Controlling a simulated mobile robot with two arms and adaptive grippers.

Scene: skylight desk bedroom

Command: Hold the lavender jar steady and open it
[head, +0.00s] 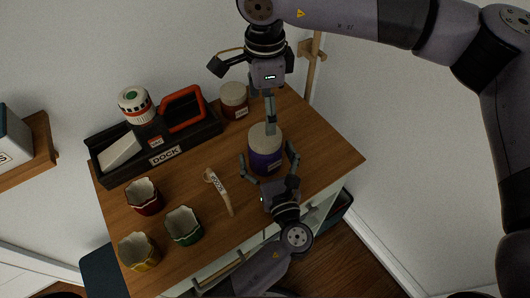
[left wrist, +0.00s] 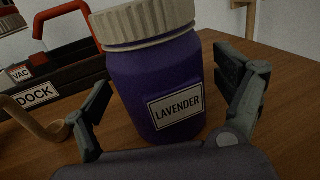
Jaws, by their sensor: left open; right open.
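The lavender jar (head: 266,158) stands upright on the wooden desktop. It is purple with a cream ribbed lid, and the lid is on it. My left gripper (head: 269,160) is open, with one finger on each side of the jar. The left wrist view shows the jar (left wrist: 160,90) with its LAVENDER label between the spread fingers, with gaps visible on both sides. My right gripper (head: 270,122) is open above the lid and points down. I see it edge-on, and cannot tell whether its fingertips touch the lid.
A black DOCK caddy (head: 190,148) with a red-handled item and a white-topped canister stands at the back left. A red jar (head: 234,98) stands behind the lavender jar. A labelled wooden piece (head: 219,192) and red, green and yellow cups occupy the left and front.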

